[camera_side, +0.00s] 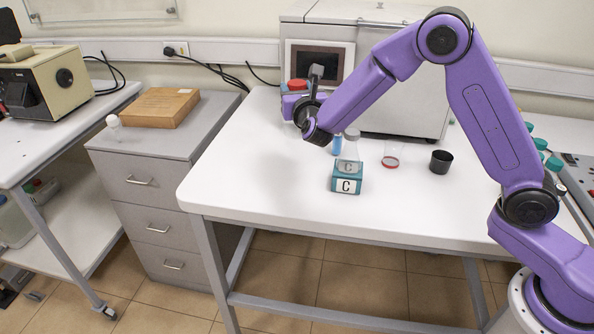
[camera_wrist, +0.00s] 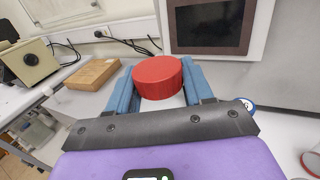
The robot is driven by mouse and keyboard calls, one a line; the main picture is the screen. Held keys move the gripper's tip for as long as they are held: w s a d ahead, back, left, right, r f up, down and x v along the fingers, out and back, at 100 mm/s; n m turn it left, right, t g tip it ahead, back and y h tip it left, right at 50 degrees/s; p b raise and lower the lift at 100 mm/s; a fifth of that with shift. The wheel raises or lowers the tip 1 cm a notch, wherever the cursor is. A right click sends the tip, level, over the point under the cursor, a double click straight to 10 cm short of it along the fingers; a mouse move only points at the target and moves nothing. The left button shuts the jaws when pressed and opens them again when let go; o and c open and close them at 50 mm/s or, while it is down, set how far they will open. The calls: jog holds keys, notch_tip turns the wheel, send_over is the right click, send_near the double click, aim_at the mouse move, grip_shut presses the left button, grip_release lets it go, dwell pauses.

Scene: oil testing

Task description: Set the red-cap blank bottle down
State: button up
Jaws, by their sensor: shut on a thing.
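The red cap (camera_wrist: 158,77) of the bottle sits between the two blue fingers of my gripper (camera_wrist: 160,92) in the wrist view. My gripper is shut on this bottle. The cap also shows in the side view (camera_side: 297,85), at the back left of the white table (camera_side: 240,170), in front of the machine's screen. The bottle's body is mostly hidden by my gripper, so I cannot tell whether its base touches the table.
A teal box marked C (camera_side: 347,180), a blue vial (camera_side: 337,146), a clear bottle (camera_side: 351,146), a red-bottomed dish (camera_side: 391,158) and a black cup (camera_side: 441,161) stand right of my gripper. A machine (camera_side: 400,105) stands behind. The table's left front is clear.

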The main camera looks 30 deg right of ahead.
aim_at(297, 133)
notch_tip(297, 133, down, 12)
jog(key=shift+r, duration=0.1)
dwell(0.5)
jog(key=o, duration=1.3)
jog(key=v, duration=1.2)
